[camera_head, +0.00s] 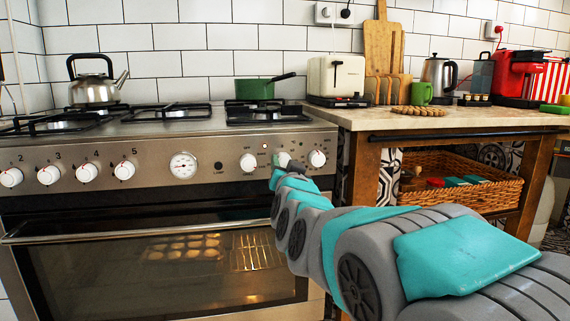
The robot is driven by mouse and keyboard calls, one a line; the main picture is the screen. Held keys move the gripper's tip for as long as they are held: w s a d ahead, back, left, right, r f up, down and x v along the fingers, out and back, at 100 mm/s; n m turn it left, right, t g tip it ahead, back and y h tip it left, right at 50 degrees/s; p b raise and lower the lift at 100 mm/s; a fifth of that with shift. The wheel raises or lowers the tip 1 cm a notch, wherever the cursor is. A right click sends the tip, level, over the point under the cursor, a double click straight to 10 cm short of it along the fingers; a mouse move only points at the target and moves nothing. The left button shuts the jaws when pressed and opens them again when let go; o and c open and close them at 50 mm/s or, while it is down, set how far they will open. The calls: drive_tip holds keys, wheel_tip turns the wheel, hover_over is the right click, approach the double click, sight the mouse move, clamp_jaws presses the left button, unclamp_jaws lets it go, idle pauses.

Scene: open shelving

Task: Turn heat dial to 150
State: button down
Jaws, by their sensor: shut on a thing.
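The stove (225,165) has a steel front panel with a row of white dials. My gripper (282,172) reaches to the right part of this panel and is shut on a white dial (284,159). Only the upper part of that dial shows; my gripper covers the rest, and its setting cannot be read. A white dial (248,162) sits just left of my gripper, and another white dial (317,158) sits just right of it. A small lit lamp (264,145) shows above, to the left of the held dial.
An oven window (160,275) below shows baked goods on a tray. A kettle (95,82) and a green pan (254,89) stand on the stovetop. A wooden counter (450,119) with a toaster (336,76) adjoins on the right. Further white dials (87,172) line the panel's left.

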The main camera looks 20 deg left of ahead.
drive_tip(key=shift+f+m, duration=0.2)
drive_tip(key=shift+m, duration=0.4)
drive_tip(key=shift+c, duration=1.8)
unclamp_jaws()
drive_tip(key=shift+r, duration=0.1)
drive_tip(key=shift+s, duration=0.1)
drive_tip(key=shift+s+d+r, duration=0.15)
drive_tip(key=shift+s+d, duration=0.15)
drive_tip(key=shift+s, duration=0.2)
drive_tip(key=p+v, duration=0.1)
drive_tip(key=v, duration=0.5)
drive_tip(key=shift+s, duration=0.2)
drive_tip(key=shift+d, duration=0.1)
